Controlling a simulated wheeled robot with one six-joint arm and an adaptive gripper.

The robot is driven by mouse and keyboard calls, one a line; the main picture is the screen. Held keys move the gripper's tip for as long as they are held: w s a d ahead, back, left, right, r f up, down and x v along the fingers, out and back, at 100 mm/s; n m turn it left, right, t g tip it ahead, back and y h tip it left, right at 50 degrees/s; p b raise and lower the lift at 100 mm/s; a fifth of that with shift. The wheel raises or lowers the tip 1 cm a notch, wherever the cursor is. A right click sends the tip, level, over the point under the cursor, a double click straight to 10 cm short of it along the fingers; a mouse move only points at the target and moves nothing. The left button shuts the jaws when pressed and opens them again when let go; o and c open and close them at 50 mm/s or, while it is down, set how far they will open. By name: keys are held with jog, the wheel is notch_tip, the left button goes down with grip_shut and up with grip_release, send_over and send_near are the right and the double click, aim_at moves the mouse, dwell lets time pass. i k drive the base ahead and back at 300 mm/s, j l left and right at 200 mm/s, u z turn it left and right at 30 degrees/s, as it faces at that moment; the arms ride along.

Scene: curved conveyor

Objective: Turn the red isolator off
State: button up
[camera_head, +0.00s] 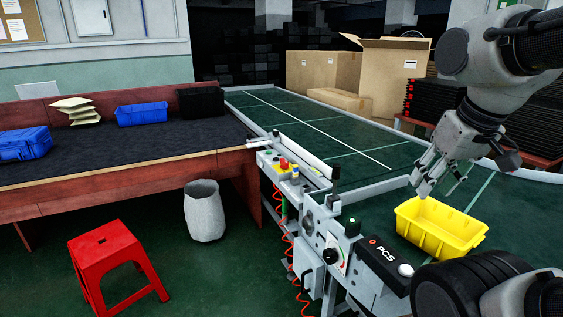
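A small control on a pale plate (341,257) is on the side of the conveyor's end unit, with a dark knob or lever and a little red. I cannot tell for sure that it is the red isolator, or which way it is set. A control box (270,164) farther back on the conveyor edge carries a red button (284,164) and other coloured buttons. My gripper (438,190) hangs at the right, fingers down and apart, with nothing seen between them. It is above and behind a yellow bin, up and right of the end unit.
The yellow bin (438,228) sits on the green conveyor belt (345,125). A black PCS box (385,260) is beside the end unit. At left are a red stool (108,262), a grey waste bin (204,211) and a dark-topped bench (120,151). Cardboard boxes (385,72) stand behind.

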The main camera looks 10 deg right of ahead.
aim_at(284, 164)
jog(key=i+j+z, duration=0.1)
jog(key=j, duration=0.25)
jog(key=i+j, duration=0.2)
jog(key=j, duration=0.2)
jog(key=i+j+z, duration=0.15)
jog(key=j, duration=0.2)
jog(key=i+j, duration=0.1)
jog(key=j, duration=0.3)
jog(key=i+j+z, duration=0.25)
jog(key=i+j, duration=0.45)
jog(key=i+j+z, duration=0.25)
jog(key=i+j, duration=0.55)
